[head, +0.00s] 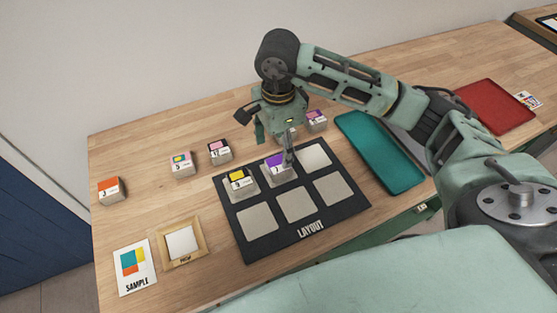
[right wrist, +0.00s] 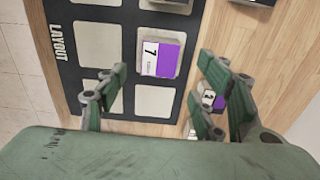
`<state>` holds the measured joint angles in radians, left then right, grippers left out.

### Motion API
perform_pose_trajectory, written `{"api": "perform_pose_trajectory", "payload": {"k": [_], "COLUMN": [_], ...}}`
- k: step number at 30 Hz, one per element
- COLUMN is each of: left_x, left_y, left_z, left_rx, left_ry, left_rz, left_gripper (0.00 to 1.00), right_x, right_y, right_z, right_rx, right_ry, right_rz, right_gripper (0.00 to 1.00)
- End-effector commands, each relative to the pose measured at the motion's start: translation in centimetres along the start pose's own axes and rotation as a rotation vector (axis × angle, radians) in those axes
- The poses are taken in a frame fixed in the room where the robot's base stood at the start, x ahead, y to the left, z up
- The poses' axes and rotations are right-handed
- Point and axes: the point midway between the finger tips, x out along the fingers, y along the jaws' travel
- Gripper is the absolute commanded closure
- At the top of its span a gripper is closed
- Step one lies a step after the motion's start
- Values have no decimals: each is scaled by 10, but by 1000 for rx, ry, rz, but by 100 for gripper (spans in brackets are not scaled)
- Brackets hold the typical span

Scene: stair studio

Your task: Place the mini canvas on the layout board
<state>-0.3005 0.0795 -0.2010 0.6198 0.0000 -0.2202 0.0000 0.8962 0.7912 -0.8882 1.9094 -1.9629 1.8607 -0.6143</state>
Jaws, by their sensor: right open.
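The dark layout board (head: 285,232) lies on the table with pale square cells. A mini canvas with purple and a 7 (head: 277,168) sits on its back middle cell; it also shows in the right wrist view (right wrist: 160,55). A yellow canvas (head: 239,181) sits on the back left cell. The other cells look empty. My right gripper (head: 289,156) is over the back of the board beside the purple 7 canvas. In the right wrist view its fingers (right wrist: 160,92) are spread, with nothing between them. My left gripper is out of view.
Behind the board stand several more canvases: orange (head: 110,190), multicoloured (head: 180,163), pink (head: 219,151) and purple (head: 316,120). A teal tray (head: 380,150) is right of the board, a red tray (head: 495,105) further right. A sample card (head: 135,267) and wooden frame (head: 201,237) lie front left.

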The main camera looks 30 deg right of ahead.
Motion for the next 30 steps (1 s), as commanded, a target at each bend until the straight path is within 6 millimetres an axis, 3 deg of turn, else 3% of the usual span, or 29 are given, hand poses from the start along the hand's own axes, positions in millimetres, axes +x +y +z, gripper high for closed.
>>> {"api": "perform_pose_trajectory", "payload": {"k": [3, 9, 26, 30], "left_x": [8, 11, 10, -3], "left_y": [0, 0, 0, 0], "left_z": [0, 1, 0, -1], "left_rx": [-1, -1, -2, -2], "left_ry": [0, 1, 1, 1], "left_rz": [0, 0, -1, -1], "left_gripper": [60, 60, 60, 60], "right_x": [-22, -43, -47, -60], "right_y": [-1, 0, 0, 0], "right_z": [0, 0, 0, 0], "right_rx": [0, 0, 0, 0], "right_ry": [0, 0, 0, 0], "right_rz": [-5, 0, 1, 1], "right_gripper": [38, 38, 38, 38]}}
